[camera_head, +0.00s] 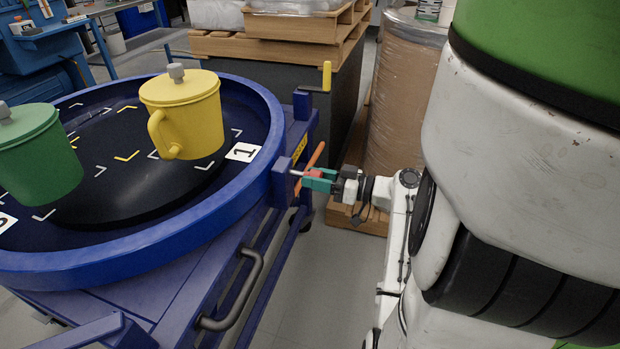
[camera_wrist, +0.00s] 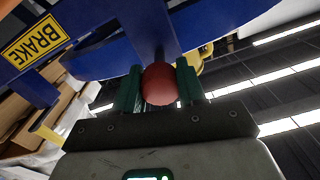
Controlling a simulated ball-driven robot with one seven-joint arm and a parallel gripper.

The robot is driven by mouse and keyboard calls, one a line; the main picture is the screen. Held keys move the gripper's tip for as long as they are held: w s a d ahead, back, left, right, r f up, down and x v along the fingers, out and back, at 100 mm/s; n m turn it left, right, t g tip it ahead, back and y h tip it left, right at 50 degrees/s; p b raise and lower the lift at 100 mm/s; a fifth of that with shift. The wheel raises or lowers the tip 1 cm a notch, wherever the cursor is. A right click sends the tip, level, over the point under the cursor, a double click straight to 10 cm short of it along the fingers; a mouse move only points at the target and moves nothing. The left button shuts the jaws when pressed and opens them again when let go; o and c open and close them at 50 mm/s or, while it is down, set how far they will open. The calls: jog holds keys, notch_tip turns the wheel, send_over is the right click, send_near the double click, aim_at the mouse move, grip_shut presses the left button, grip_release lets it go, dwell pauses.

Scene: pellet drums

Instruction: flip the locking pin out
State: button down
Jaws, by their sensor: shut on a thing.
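The locking pin has a red knob (camera_wrist: 159,84) and a short silver shaft (camera_head: 296,173). The shaft runs into a blue bracket (camera_head: 282,183) on the right side of the turntable frame. My gripper (camera_head: 318,178), with green fingers, is shut on the red knob. In the wrist view, the fingers of my gripper (camera_wrist: 159,90) stand one on each side of the knob, and the blue frame lies just beyond it. How deep the pin sits in the bracket is hidden.
The round blue turntable (camera_head: 130,248) carries a yellow lidded jug (camera_head: 190,105) and a green one (camera_head: 38,158). An orange bar (camera_head: 318,154) passes close behind my gripper. A yellow handle (camera_head: 326,76), a BRAKE label (camera_wrist: 35,42) and a wrapped drum (camera_head: 402,95) are nearby.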

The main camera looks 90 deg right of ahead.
jog(key=shift+s+f, duration=0.1)
jog(key=shift+s, duration=0.15)
jog(key=c, duration=0.7)
grip_release()
jog(key=shift+o, duration=0.2)
jog(key=v, duration=1)
jog(key=shift+s+a, duration=0.2)
jog(key=shift+s, duration=0.15)
